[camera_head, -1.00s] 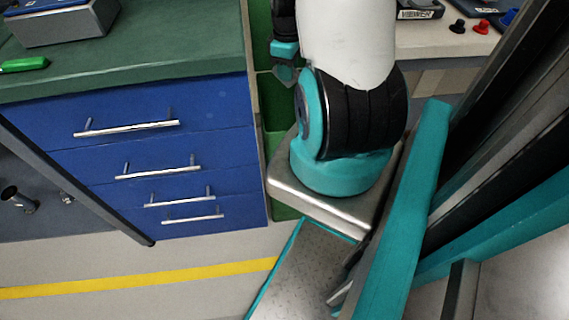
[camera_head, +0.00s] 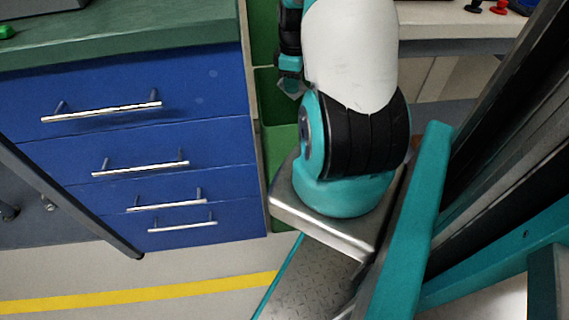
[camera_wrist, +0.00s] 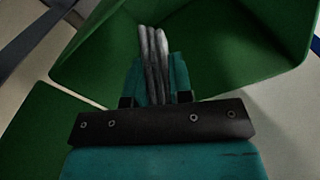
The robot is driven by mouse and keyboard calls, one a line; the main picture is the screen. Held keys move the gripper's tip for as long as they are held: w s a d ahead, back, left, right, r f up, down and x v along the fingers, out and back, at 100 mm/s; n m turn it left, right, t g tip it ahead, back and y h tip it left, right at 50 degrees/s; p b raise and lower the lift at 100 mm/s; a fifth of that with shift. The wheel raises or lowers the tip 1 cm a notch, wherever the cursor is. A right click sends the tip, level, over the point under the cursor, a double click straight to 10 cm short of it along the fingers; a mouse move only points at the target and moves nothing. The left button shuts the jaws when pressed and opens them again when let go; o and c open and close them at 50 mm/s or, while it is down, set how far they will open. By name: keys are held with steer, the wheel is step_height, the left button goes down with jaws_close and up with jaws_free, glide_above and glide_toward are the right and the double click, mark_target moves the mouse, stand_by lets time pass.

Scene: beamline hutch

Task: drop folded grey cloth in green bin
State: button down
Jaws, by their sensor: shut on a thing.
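The folded grey cloth (camera_wrist: 152,52) shows in the wrist view as a stack of grey layers, held upright between the fingertips. My gripper (camera_wrist: 154,80) is shut on it. The green bin (camera_wrist: 205,50) fills the upper part of the wrist view, its open inside behind and around the cloth; I cannot tell how far the cloth is above its floor. In the head view, a green bin (camera_head: 275,140) shows in part between the blue drawers and my arm. The cloth and fingertips are not clear in the head view.
A blue drawer cabinet (camera_head: 190,95) with a green worktop (camera_head: 150,40) stands at left. A pale bench (camera_head: 445,25) with small red and black knobs is at the top right. Another green surface (camera_wrist: 45,125) lies at the lower left of the wrist view. A yellow floor line (camera_head: 140,292) crosses the front.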

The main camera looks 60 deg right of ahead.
steer(key=c, duration=0.9)
jaws_free()
steer(key=shift+c, duration=0.2)
step_height(320, 180, up, 8)
steer(key=shift+s+d+f+p, duration=0.1)
steer(key=shift+f+p, duration=0.1)
steer(key=shift+p, duration=1)
